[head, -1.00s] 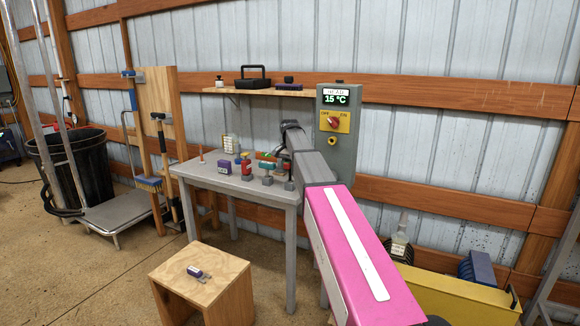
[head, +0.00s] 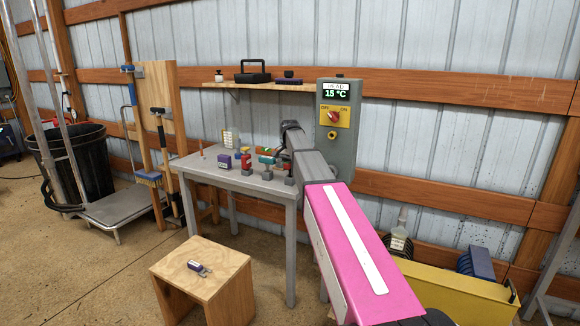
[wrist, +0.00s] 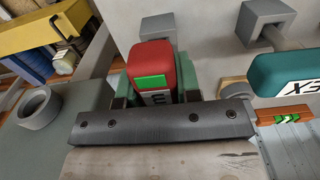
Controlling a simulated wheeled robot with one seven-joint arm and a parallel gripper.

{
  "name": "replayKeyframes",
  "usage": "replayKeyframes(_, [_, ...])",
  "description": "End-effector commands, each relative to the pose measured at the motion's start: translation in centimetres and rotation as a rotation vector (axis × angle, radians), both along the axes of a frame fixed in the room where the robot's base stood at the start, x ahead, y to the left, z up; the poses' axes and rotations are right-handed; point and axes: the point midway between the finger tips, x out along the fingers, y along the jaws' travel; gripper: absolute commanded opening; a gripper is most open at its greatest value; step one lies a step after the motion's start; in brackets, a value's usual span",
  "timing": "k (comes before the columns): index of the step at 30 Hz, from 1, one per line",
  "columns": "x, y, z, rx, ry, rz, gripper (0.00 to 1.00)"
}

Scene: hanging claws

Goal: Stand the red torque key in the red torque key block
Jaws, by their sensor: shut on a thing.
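In the wrist view my gripper (wrist: 156,88) is shut on the red torque key (wrist: 154,56), with green fingers on both sides of its red body. A green label and part of a white marking face the camera. The key's lower end is hidden. A grey block (wrist: 158,25) shows just beyond the key; I cannot tell whether they touch or whether it is the red key's block.
A teal key (wrist: 290,75) marked X3 is close beside my gripper, with another grey block (wrist: 264,22) near it. In the head view a purple piece (head: 225,161) and a red piece (head: 247,163) stand on the table. A grey control box (head: 341,150) is beside my arm.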

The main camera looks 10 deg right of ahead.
Motion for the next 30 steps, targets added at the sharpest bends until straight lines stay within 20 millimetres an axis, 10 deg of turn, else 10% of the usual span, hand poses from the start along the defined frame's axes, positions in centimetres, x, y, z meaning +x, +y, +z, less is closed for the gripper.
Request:
replayKeyframes(2, [0.0, 0.0, -0.2, 0.0, 0.0, 0.0, 0.0])
replayKeyframes(3, [0.0, 0.0, -0.2, 0.0, 0.0, 0.0, 0.34])
replayKeyframes(6, [0.0, 0.0, -0.2, 0.0, 0.0, 0.0, 0.61])
replayKeyframes(17, [0.0, 0.0, 0.3, -0.001, -0.001, 0.0, 0.61])
replayKeyframes(30, [0.1, 0.0, 7.7, 0.0, -0.003, 0.0, 0.61])
